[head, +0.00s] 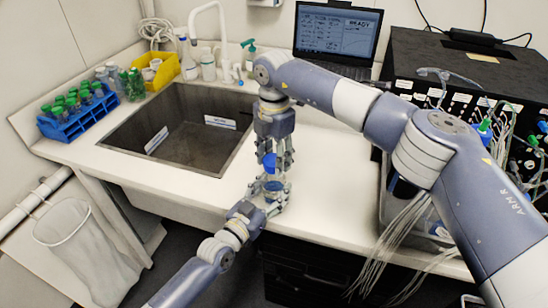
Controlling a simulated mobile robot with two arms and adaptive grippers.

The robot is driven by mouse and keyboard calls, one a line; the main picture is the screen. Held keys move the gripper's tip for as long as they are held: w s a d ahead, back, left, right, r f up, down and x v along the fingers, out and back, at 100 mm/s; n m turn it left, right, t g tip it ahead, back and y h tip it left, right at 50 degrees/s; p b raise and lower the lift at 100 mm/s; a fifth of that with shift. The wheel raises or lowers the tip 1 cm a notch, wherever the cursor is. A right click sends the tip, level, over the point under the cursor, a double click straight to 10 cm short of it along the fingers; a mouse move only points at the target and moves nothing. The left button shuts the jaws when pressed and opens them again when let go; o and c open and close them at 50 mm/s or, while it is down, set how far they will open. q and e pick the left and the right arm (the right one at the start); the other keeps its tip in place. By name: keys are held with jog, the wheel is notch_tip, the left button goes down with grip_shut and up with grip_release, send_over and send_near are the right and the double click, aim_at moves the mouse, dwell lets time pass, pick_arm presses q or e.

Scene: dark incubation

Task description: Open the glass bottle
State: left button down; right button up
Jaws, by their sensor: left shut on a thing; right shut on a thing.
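The glass bottle (273,186) stands upright in the middle of the head view, in front of the counter's edge, with a blue cap (269,162) at its top. My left gripper (272,192) comes from below and is shut on the bottle's body. My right gripper (272,158) comes down from above and is shut on the blue cap. The fingers hide parts of the bottle and cap. I cannot tell whether the cap is still seated on the neck.
A sink (190,140) is set into the white counter (225,190). A blue rack (75,122) with green-capped tubes stands left of it. A laptop (338,30) and a black instrument (450,65) with cables are behind on the right. A bin (85,250) hangs at the lower left.

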jog(key=n, duration=1.4)
jog(key=shift+w, duration=0.1)
jog(key=n, duration=1.2)
jog(key=shift+r+n, duration=0.1)
jog(key=shift+n, duration=0.2)
jog(key=n, duration=0.3)
pick_arm(q)
jog(key=shift+d, duration=0.1)
pick_arm(e)
jog(key=n, duration=0.4)
jog(key=shift+n, duration=0.4)
jog(key=n, duration=0.7)
